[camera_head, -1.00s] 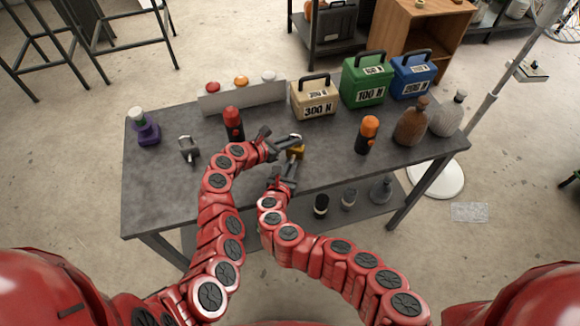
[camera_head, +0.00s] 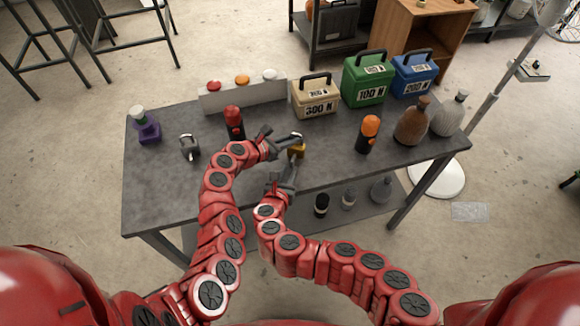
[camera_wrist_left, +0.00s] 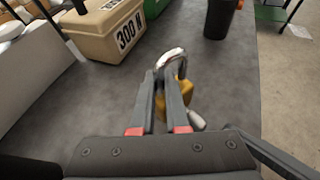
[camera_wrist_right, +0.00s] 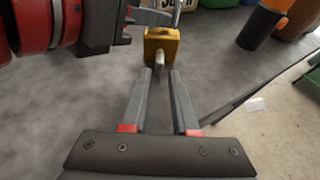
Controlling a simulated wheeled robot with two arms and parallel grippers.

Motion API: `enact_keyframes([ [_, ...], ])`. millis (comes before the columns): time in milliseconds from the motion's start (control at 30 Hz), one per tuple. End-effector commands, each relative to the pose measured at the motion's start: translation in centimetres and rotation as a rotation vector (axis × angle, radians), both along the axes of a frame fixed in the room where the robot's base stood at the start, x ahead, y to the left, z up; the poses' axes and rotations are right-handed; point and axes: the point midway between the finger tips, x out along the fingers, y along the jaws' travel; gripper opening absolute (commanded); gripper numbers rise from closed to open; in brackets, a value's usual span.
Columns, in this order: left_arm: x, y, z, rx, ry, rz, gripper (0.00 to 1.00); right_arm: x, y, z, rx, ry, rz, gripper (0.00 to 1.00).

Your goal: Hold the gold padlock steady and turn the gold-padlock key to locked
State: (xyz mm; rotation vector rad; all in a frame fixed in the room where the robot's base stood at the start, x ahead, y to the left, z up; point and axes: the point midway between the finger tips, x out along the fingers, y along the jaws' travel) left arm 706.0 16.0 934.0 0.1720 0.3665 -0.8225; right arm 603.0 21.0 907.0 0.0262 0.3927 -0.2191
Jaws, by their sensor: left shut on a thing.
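The gold padlock (camera_head: 297,151) stands on the grey table near its front middle, with a silver shackle (camera_wrist_left: 172,57). My left gripper (camera_head: 288,143) is shut on the padlock from the left side. It also shows in the left wrist view (camera_wrist_left: 160,75). The silver key (camera_wrist_right: 160,62) sticks out of the padlock's front toward my right gripper. My right gripper (camera_wrist_right: 159,71) is open, with its fingertips on either side of the key's line, just short of it. No contact with the key shows. The key's turn angle is too small to read.
A silver padlock (camera_head: 189,148) stands at the left. A red-topped black cylinder (camera_head: 234,124) is behind my left arm. An orange-topped cylinder (camera_head: 368,134) stands to the right. The 300 N box (camera_head: 315,101) is behind. Table between the gold padlock and the orange-topped cylinder is clear.

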Motion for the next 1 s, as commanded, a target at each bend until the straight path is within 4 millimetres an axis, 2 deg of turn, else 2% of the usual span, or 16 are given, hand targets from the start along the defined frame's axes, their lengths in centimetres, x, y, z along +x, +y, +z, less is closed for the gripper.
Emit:
enact_keyframes([
  [100,0.0,0.0,0.0,0.000,0.000,0.000,0.00,-1.6,0.5,0.7,0.002,0.001,0.006,0.28],
  [300,0.0,0.0,0.0,0.000,0.000,0.000,0.00,-3.3,0.9,1.5,0.002,0.000,0.002,0.28],
  [767,0.0,0.0,0.0,0.000,0.000,0.000,0.00,-3.8,0.9,1.7,0.001,0.000,0.001,0.28],
  [800,0.0,0.0,0.0,0.000,0.000,0.000,0.20,-3.8,0.9,1.6,0.001,0.000,0.001,0.28],
  [933,0.0,0.0,0.0,0.000,0.000,0.000,0.43,-3.8,0.9,1.6,0.001,0.000,0.001,0.28],
  [967,0.0,0.0,0.0,0.000,0.000,0.000,0.47,-3.8,0.9,1.6,0.001,0.000,0.001,0.28],
  [1000,0.0,0.0,0.0,0.000,0.000,0.000,0.47,-3.8,0.9,1.6,0.001,0.000,0.001,0.28],
])
